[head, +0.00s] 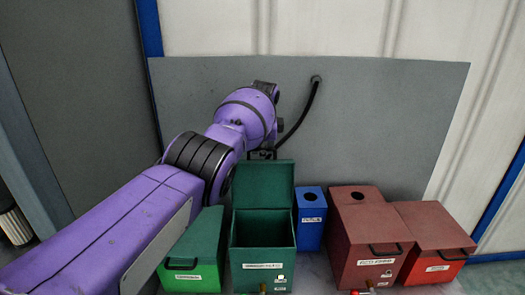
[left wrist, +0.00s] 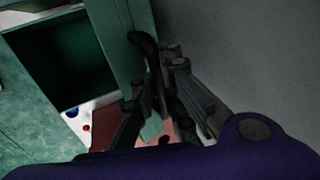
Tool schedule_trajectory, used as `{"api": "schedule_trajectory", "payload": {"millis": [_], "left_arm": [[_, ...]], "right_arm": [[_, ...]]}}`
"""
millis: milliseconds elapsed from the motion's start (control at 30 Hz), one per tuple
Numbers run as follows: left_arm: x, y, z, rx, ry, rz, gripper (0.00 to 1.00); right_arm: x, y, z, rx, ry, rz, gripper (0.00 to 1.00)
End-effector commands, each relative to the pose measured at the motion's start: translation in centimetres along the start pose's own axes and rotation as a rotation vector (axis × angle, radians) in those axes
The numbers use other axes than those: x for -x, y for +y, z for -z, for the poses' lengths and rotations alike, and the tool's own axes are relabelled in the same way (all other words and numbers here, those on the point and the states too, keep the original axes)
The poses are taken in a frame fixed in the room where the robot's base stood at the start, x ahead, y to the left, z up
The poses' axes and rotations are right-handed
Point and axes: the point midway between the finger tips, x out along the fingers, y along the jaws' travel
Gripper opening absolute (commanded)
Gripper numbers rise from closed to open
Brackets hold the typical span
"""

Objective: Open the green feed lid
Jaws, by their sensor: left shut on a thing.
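The dark green feed box (head: 262,232) stands in the middle of the row in the head view. Its green lid (head: 264,184) is raised about upright at the back, and the dark inside shows. My left gripper (head: 262,153) is at the lid's top edge, partly hidden behind my purple arm and the lid. In the left wrist view, my left gripper (left wrist: 165,90) is shut on the black lid handle (left wrist: 146,45), beside the green lid (left wrist: 122,42). The box opening (left wrist: 68,58) shows at the left there. My right gripper is not in view.
A brighter green bin (head: 196,252) stands to the left. A blue bin (head: 310,218), a brown-red bin (head: 368,240) and a red bin (head: 436,242) stand to the right. A grey panel (head: 400,120) is close behind the lid, with a black hose (head: 300,112) on it.

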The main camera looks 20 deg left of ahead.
Motion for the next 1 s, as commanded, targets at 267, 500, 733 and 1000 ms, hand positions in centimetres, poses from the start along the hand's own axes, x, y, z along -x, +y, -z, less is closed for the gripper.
{"api": "schedule_trajectory", "payload": {"millis": [267,500,733,1000], "left_arm": [[0.7,-0.6,0.3,0.002,0.007,0.014,0.00],[0.7,-0.6,0.3,0.002,0.006,0.014,0.27],[0.4,-0.3,0.1,0.001,0.002,0.008,0.28],[1.0,-0.4,0.1,0.001,0.002,0.009,0.28]], "right_arm": [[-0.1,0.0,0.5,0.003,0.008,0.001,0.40],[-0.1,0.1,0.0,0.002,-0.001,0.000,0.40],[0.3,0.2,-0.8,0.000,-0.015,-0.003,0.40],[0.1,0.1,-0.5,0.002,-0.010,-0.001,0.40]]}}
